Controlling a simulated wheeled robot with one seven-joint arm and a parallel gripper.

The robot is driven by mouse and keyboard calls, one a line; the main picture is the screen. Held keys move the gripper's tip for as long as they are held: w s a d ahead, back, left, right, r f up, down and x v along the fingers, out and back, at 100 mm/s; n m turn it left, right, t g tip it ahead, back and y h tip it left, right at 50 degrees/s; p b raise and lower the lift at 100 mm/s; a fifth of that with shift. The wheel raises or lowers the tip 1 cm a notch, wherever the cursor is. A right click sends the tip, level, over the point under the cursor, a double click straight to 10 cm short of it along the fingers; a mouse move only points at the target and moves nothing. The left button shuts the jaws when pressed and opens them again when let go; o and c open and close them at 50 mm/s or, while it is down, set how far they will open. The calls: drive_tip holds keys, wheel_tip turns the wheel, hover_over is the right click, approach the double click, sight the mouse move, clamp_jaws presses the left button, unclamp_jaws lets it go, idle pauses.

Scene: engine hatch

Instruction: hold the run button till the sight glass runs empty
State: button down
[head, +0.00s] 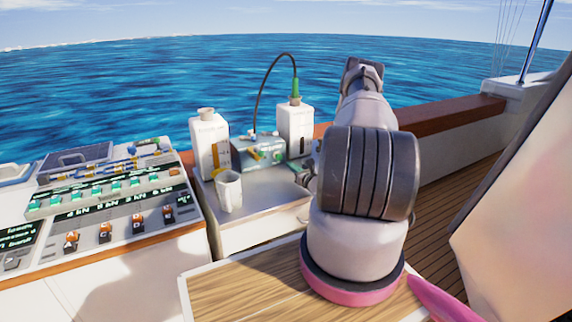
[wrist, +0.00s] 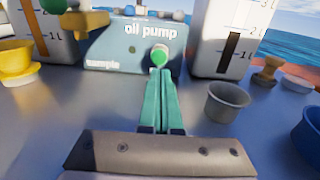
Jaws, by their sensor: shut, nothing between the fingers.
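The teal oil pump (wrist: 118,52) faces me in the wrist view, with a round green button (wrist: 160,53) on its front. My gripper (wrist: 160,72) is shut and empty, its teal fingertips at the button's lower edge; I cannot tell whether they press it. The pump also shows in the head view (head: 262,150), between the left container (head: 209,145) and the right container (head: 296,130); my arm hides my gripper there.
A black hose (head: 262,85) loops from the pump to the right container. A yellow cup (wrist: 15,62) stands left of my fingers, a grey cup (wrist: 227,102) close right, and a blue bowl (wrist: 307,135) further right. A white mug (head: 228,190) stands at the counter's front. A switch panel (head: 110,205) lies left.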

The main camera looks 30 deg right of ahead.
drive_tip(key=s, duration=0.5)
drive_tip(key=shift+s+d, duration=0.25)
drive_tip(key=shift+s, duration=0.05)
drive_tip(key=shift+r, duration=0.1)
